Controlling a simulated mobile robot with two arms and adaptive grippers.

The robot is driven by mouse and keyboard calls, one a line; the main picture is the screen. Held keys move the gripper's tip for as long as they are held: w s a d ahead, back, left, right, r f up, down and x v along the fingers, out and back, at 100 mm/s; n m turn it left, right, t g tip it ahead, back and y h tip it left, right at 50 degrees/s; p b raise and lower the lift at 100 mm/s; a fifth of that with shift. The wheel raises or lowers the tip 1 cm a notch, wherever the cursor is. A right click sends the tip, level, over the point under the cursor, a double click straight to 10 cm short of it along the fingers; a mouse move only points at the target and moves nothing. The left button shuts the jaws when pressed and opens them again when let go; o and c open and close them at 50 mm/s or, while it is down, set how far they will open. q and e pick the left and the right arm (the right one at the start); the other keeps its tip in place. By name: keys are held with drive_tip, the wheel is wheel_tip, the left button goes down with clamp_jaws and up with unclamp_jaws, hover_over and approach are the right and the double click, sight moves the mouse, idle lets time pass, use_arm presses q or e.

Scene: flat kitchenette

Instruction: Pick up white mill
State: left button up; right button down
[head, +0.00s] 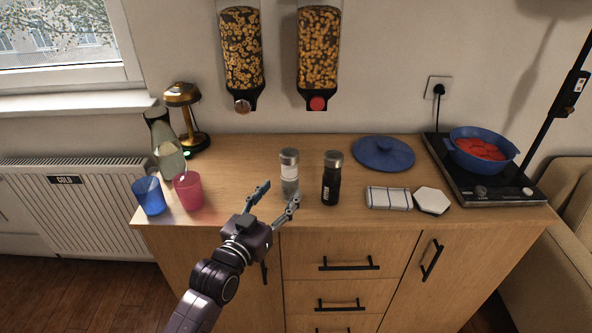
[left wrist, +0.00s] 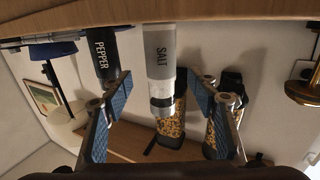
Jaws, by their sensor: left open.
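The white mill (head: 289,173), pale with a metal cap, stands upright near the front middle of the wooden counter. In the left wrist view, which is upside down, it reads SALT (left wrist: 160,62). My left gripper (head: 280,194) is open just in front of the mill, at about its lower part. In the left wrist view the mill shows between the two spread fingers (left wrist: 160,105), with gaps on both sides; I cannot tell how deep it is between them. My right gripper is not in view.
A black pepper mill (head: 331,180) stands close on the right. A pink cup (head: 187,190), a blue cup (head: 149,196) and a carafe (head: 166,150) are on the left.

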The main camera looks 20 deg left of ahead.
sight(286, 182)
use_arm(q)
drive_tip(key=shift+w+d+r, duration=0.1)
drive_tip(key=shift+w+r, duration=0.25)
drive_tip(key=shift+w, duration=0.4)
drive_tip(key=w, duration=0.5)
drive_tip(key=shift+d+p, duration=0.35)
drive_tip(key=shift+p, duration=0.05)
drive_tip(key=shift+c, duration=0.2)
drive_tip(key=c, duration=1.3)
clamp_jaws()
